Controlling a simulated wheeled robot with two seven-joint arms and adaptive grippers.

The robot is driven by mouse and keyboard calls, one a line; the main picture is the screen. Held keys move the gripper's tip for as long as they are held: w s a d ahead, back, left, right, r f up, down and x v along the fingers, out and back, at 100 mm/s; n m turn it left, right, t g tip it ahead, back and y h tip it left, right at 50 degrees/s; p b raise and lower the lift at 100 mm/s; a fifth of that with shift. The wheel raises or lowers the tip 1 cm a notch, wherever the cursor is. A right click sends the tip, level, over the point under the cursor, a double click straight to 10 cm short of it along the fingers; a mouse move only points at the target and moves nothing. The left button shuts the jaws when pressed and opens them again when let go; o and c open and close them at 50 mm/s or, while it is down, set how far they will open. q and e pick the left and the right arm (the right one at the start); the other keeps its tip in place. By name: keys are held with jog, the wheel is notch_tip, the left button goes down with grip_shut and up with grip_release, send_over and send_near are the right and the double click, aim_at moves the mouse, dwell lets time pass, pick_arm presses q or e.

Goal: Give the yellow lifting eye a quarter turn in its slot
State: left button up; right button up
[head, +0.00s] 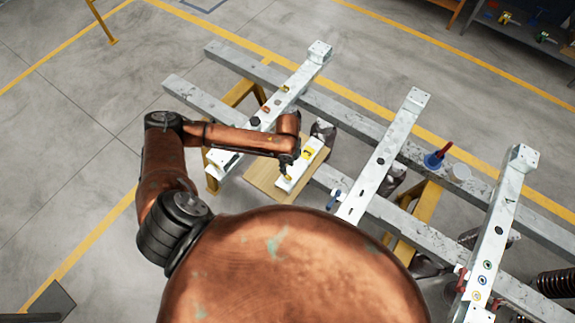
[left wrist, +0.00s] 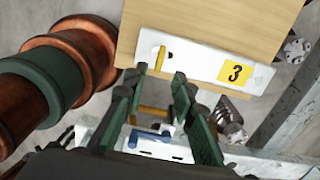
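The yellow lifting eye (left wrist: 160,59) stands in a slot near the left end of a white plate (left wrist: 198,66) in the left wrist view. In the head view the eye (head: 288,178) is a small yellow spot at the near end of the plate (head: 313,146). My left gripper (left wrist: 160,76) is open, its two green fingers apart and empty. Its fingertips appear just short of the eye, which lies between them in the picture. I see no contact. In the head view my left gripper (head: 284,171) hangs over the near end of the plate, small and dark. My right gripper is out of view.
The plate lies on a wooden board (left wrist: 205,18). Pale beams (head: 385,150) flank it, one with a blue handle (left wrist: 151,136).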

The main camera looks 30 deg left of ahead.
pick_arm(q)
jog(key=b, duration=0.8)
send_over(287, 180)
jog(key=f, duration=0.6)
jog(key=shift+w+a+f, duration=0.1)
jog(key=shift+w+f, duration=0.1)
notch_tip(287, 180, down, 3)
jog(key=shift+f, duration=0.55)
grip_shut()
